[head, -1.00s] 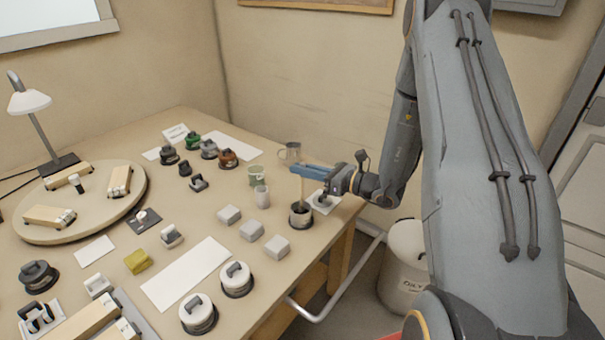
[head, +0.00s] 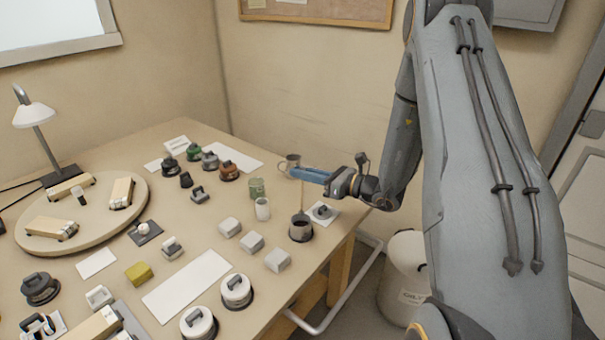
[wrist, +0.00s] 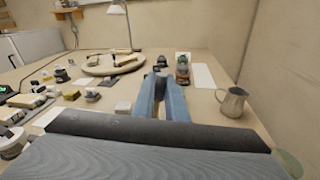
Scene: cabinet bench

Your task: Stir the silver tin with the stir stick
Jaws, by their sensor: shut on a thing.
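The silver tin (head: 301,232) stands upright near the right edge of the bench in the head view, with dark contents in its open top. My gripper (head: 306,174) has blue fingers and is shut on the pale, thin stir stick (head: 302,194) above the tin. The stick hangs down, nearly upright, and its lower end meets the tin's mouth. I cannot tell how deep it reaches.
Grey blocks (head: 252,243) lie left of the tin. A round board (head: 85,235) is at far left.

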